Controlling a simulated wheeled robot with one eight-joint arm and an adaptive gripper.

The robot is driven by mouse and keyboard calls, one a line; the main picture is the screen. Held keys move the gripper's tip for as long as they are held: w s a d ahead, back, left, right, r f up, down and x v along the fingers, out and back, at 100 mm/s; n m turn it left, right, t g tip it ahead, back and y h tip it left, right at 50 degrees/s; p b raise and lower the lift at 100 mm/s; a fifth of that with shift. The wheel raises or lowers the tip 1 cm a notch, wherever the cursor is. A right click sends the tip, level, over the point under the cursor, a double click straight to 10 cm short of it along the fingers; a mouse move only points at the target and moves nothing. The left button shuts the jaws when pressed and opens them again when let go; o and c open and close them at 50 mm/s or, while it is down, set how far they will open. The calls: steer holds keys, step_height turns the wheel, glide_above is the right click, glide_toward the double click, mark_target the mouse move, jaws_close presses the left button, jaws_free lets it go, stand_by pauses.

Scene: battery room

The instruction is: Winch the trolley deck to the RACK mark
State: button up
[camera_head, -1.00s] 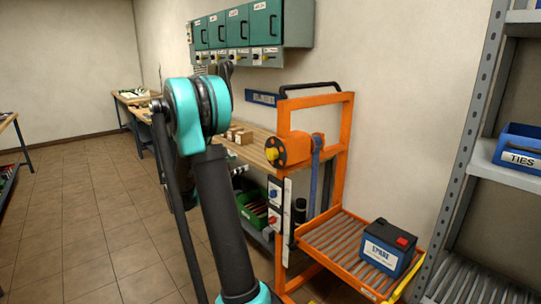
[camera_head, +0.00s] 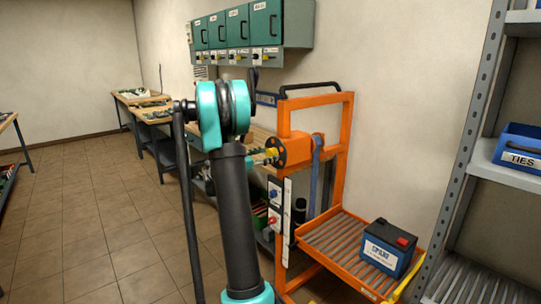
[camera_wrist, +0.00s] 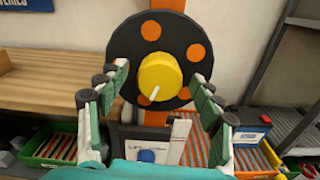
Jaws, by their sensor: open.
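The orange trolley (camera_head: 345,150) stands against the wall. Its roller deck (camera_head: 347,243) sits low and carries a dark battery (camera_head: 387,249). The winch wheel is a black disc with orange spots (camera_wrist: 191,50) and a yellow knob (camera_wrist: 160,77) with a white pointer at its centre. In the wrist view, my gripper (camera_wrist: 160,95) is open, its two padded fingers on either side of the knob, apart from it. In the head view, my gripper (camera_head: 258,157) is just left of the wheel (camera_head: 292,150). A marker strip (camera_head: 287,222) runs up the trolley post; its marks are too small to read.
A wooden bench (camera_wrist: 55,85) stands behind the trolley, with a green bin (camera_wrist: 55,150) below. A grey shelf rack (camera_head: 470,150) with a blue TIES bin (camera_head: 520,150) stands at the right. Green wall cabinets (camera_head: 265,22) hang above. The floor at left is clear.

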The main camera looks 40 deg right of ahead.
steer(key=shift+w+d, duration=0.1)
steer(key=shift+d, duration=0.9)
steer(key=c, duration=1.2)
